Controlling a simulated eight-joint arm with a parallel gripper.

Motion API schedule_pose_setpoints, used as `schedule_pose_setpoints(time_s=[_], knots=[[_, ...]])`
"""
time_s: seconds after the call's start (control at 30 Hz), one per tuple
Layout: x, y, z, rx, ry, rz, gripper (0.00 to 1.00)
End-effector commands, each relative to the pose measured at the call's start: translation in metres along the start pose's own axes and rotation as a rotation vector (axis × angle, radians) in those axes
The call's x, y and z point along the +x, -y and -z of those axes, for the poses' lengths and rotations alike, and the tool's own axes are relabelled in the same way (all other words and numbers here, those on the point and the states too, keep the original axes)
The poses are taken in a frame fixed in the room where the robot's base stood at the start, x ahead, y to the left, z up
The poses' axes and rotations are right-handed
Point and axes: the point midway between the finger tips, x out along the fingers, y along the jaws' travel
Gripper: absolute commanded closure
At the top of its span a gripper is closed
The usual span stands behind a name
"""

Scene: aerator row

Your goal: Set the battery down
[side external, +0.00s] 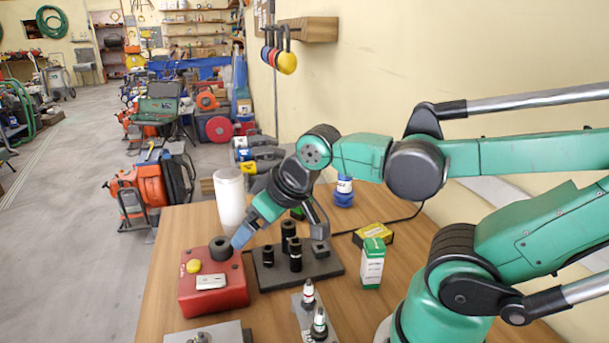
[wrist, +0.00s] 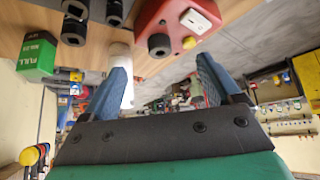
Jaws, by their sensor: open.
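Nothing in view is plainly marked as a battery. My gripper (side external: 240,239) is open and reaches down beside a short black cylinder (side external: 220,249) on top of a red box (side external: 228,289). In the wrist view, the two blue fingers of my gripper (wrist: 162,65) stand well apart with nothing held between them. The black cylinder shows there beyond the fingertips (wrist: 159,45). Whether a finger touches it I cannot tell.
The red box carries a yellow button (side external: 193,266) and a white switch (side external: 211,282). A tall white cylinder (side external: 230,197) stands behind it. A green and white carton (side external: 372,264), a yellow box (side external: 374,233) and a blue-based bottle (side external: 344,192) stand to the right. A grey stand (side external: 306,318) is in front.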

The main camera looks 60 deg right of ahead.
Motion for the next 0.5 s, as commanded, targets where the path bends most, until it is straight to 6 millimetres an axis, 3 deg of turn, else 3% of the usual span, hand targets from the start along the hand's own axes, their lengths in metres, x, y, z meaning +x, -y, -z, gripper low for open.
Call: schedule_pose_setpoints(time_s=[0.17, 0.3, 0.5], knots=[[0.012, -0.029, 0.018, 0.153, 0.078, -0.172, 0.16], [0.028, -0.065, 0.034, 0.344, 0.114, -0.399, 0.16], [0.054, -0.114, 0.05, 0.629, 0.05, -0.753, 0.16]])
